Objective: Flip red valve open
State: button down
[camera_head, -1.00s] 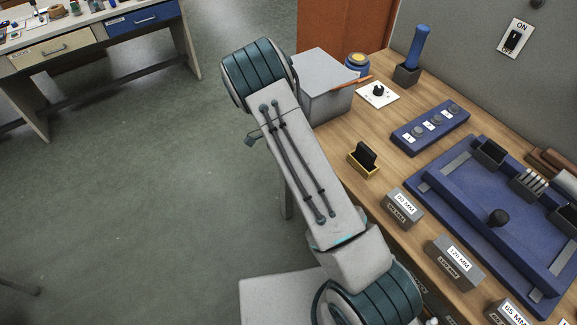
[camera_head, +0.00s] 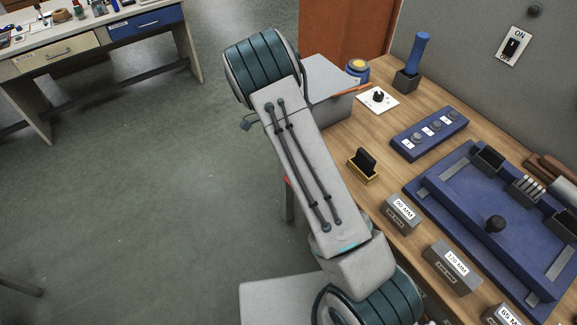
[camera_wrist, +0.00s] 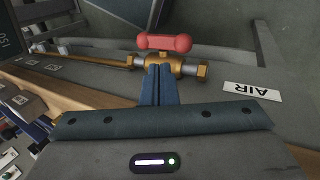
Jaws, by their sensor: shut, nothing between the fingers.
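The red valve handle (camera_wrist: 165,42) shows in the wrist view, lying roughly along the line of the pipe above a brass valve body (camera_wrist: 190,66). My gripper (camera_wrist: 160,68) is shut and empty. Its blue-grey fingers point at the brass body just below the handle and overlap it in the picture; I cannot tell whether they touch. In the head view my arm hides the gripper. A small red sliver (camera_head: 287,181) shows at the left edge of my arm; I cannot tell if it is the handle.
An upside-down AIR label (camera_wrist: 252,90) is beside the valve. In the head view the wooden bench (camera_head: 337,142) carries a blue fixture (camera_head: 455,215), a blue button panel (camera_head: 430,135), a yellow-based black block (camera_head: 363,166) and grey marked blocks. Open floor lies to the left.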

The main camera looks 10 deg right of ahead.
jog(key=v, duration=0.5)
jog(key=shift+w+a+f, duration=0.1)
jog(key=shift+w+a, duration=0.1)
jog(key=shift+w, duration=0.25)
jog(key=s+d+r+n+t+y, duration=0.1)
jog(key=s+d+r+n+t, duration=0.15)
jog(key=s+r, duration=0.35)
jog(key=s+d+r+n+t+y, duration=0.1)
jog(key=s+d+r+n, duration=0.2)
jog(key=r, duration=0.6)
jog(key=s+d+r+n+t, duration=0.1)
jog(key=s+n, duration=0.3)
jog(key=s, duration=0.5)
jog(key=s+d+r+n+t, duration=0.1)
jog(key=s+r+n+t, duration=0.2)
jog(key=s, duration=0.6)
jog(key=shift+s+d+r+n, duration=0.15)
jog(key=shift+s+r+n, duration=0.1)
jog(key=shift+s+n, duration=0.1)
